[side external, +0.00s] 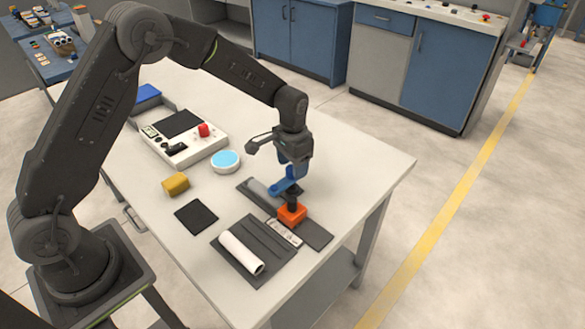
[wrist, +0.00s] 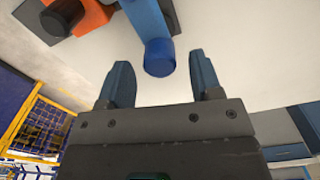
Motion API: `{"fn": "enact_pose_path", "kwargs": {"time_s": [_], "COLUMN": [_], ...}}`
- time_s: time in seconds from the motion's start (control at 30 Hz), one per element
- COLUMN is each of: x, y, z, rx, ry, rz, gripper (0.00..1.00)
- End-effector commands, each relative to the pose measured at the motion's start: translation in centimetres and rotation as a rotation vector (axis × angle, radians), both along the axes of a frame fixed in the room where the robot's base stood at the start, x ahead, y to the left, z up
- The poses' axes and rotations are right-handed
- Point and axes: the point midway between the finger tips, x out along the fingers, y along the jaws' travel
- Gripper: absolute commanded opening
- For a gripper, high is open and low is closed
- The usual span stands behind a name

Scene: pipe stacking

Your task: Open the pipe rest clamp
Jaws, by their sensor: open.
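The pipe rest clamp has an orange block (side external: 292,214) with a dark post and a blue handle (side external: 280,188) reaching to the left. It stands on a long dark base plate (side external: 316,235) near the table's right side. My gripper (side external: 291,172) points down just above the handle. In the wrist view my gripper's (wrist: 160,60) blue fingers are open, and the round end of the blue handle (wrist: 158,66) shows between their tips, with a gap on both sides. The orange block (wrist: 90,14) is at that view's upper left. Contact with the handle is not visible.
A white pipe (side external: 241,251) lies on a dark ribbed mat (side external: 274,247) in front. A yellow block (side external: 175,184), a dark square pad (side external: 196,217), a round blue-topped dish (side external: 226,160) and a control box (side external: 183,140) are to the left. The table (side external: 375,165) is clear to the right.

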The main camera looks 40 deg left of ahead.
Motion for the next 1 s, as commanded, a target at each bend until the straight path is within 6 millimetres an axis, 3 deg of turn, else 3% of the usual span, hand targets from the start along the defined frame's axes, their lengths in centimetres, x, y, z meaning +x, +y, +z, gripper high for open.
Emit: {"fn": "enact_pose_path", "kwargs": {"time_s": [0.2,0.5,1.0], "x": [0.0,0.0,0.0], "y": [0.0,0.0,0.0], "z": [-1.7,-1.8,-1.7], "rx": [0.0,0.0,0.0], "ry": [0.0,-0.001,-0.001], "rz": [0.0,0.0,0.0], "gripper": [0.59,0.58,0.1]}}
